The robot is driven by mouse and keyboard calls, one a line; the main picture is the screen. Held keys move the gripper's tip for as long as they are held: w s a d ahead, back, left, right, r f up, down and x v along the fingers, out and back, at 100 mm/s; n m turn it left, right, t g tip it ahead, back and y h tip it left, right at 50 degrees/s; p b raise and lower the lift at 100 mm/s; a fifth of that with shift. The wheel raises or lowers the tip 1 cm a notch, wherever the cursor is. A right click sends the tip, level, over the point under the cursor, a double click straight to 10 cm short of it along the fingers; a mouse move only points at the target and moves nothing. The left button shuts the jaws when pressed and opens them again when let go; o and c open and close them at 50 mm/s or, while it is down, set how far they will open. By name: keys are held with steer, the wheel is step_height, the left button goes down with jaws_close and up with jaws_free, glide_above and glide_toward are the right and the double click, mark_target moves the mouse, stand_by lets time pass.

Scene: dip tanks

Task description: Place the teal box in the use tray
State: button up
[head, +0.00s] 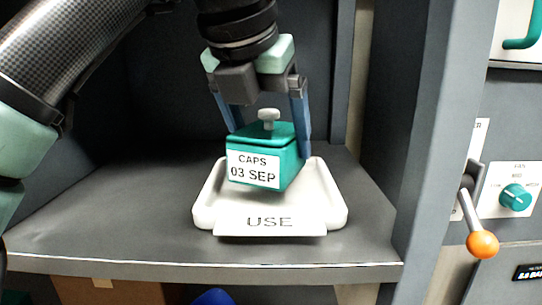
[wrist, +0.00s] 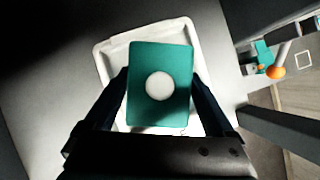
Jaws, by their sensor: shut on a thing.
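The teal box (head: 265,158) has a white label reading "CAPS 03 SEP" and a pale knob on its lid. In the head view my gripper (head: 268,140) points down with a finger on each side of the box and is shut on it. The box is over the white use tray (head: 205,208), whose front reads "USE". I cannot tell for certain whether its base touches the tray floor. In the wrist view the teal box (wrist: 160,112) lies between my fingers, with the white tray rim (wrist: 106,62) showing around it.
The tray sits on a grey shelf (head: 90,235) inside an alcove with dark walls. A grey post (head: 430,130) stands to the right, with an orange-knobbed lever (head: 482,244) and a teal dial (head: 515,197) beyond it. The shelf left of the tray is clear.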

mark_target(263, 131)
steer(key=shift+w+f, duration=0.2)
steer(key=shift+f, duration=0.35)
steer(key=shift+w+f, duration=0.15)
steer(key=shift+f, duration=0.7)
steer(key=shift+a, duration=0.1)
steer(key=o, duration=1.1)
steer(key=shift+w+f, duration=0.15)
steer(key=shift+o, duration=0.2)
steer(key=shift+b+v, duration=1.4)
steer(key=shift+v, duration=2.5)
